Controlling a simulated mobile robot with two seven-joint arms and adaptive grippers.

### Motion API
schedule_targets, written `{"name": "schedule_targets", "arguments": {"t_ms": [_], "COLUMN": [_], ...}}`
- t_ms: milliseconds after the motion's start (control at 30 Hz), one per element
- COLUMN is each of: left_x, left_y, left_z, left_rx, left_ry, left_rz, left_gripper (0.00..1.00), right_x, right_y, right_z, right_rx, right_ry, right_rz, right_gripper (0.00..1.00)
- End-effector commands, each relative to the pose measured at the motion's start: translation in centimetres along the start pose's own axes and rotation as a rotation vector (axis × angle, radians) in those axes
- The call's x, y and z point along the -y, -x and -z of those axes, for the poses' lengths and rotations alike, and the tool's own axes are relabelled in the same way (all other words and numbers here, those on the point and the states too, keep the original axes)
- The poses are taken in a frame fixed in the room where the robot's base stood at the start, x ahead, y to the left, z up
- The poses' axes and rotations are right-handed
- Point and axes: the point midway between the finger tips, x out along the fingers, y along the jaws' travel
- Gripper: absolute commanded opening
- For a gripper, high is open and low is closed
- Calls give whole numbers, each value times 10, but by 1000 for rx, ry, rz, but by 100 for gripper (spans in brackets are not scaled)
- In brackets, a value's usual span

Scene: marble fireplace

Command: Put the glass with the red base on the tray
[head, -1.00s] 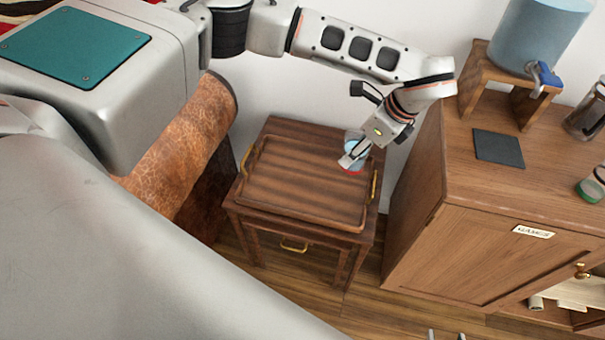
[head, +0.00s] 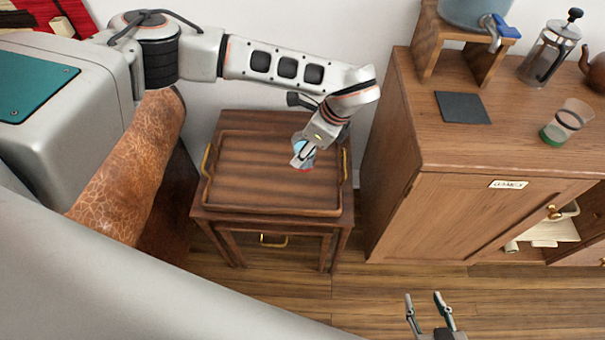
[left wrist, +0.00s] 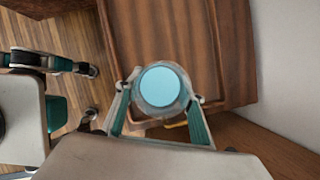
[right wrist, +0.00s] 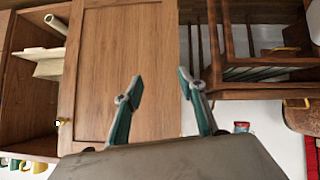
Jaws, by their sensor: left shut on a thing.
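The glass with the red base (head: 304,166) is upright, with light blue contents, over the right part of the wooden tray (head: 240,200). My left gripper (head: 303,152) is shut on it. The left wrist view shows the glass (left wrist: 160,88) from above between the fingers, with the tray (left wrist: 190,40) below; I cannot tell whether its base touches the tray. My right gripper (head: 430,302) is open and empty at the bottom of the head view, and its spread fingers (right wrist: 157,95) also show in the right wrist view.
The tray lies on a small dark wooden table (head: 213,218), with brass handles at both ends. A wooden cabinet (head: 430,215) on the right carries a green-based glass (head: 567,120), a dark square mat (head: 462,107), a French press (head: 549,50) and a blue dispenser (head: 478,12).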

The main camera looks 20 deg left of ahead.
Motion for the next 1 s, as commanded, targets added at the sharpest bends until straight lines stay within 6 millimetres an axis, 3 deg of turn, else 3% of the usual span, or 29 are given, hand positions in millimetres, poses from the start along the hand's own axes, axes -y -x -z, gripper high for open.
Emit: {"name": "schedule_targets", "arguments": {"t_ms": [33, 200, 467, 733, 1000], "left_x": [-1, -1, 1, -1, 1], "left_y": [-16, -42, -56, -98, -102], "left_z": [7, 18, 24, 41, 43], "left_rx": [-1, -1, -1, -1, 0], "left_ry": [-2, -1, 0, -1, 2], "left_rz": [-7, -4, 1, -6, 2], "left_gripper": [3, 3, 3, 3, 3], "right_x": [1, 0, -1, 3, -2], "right_y": [-2, -3, -5, -8, -10], "right_z": [-6, -5, -2, -6, 12], "right_rx": [7, 3, -5, -7, -41], "right_ry": [2, 6, 8, 8, 18], "right_rz": [1, -1, -3, 5, 1], "right_gripper": [40, 40, 40, 40, 40]}}
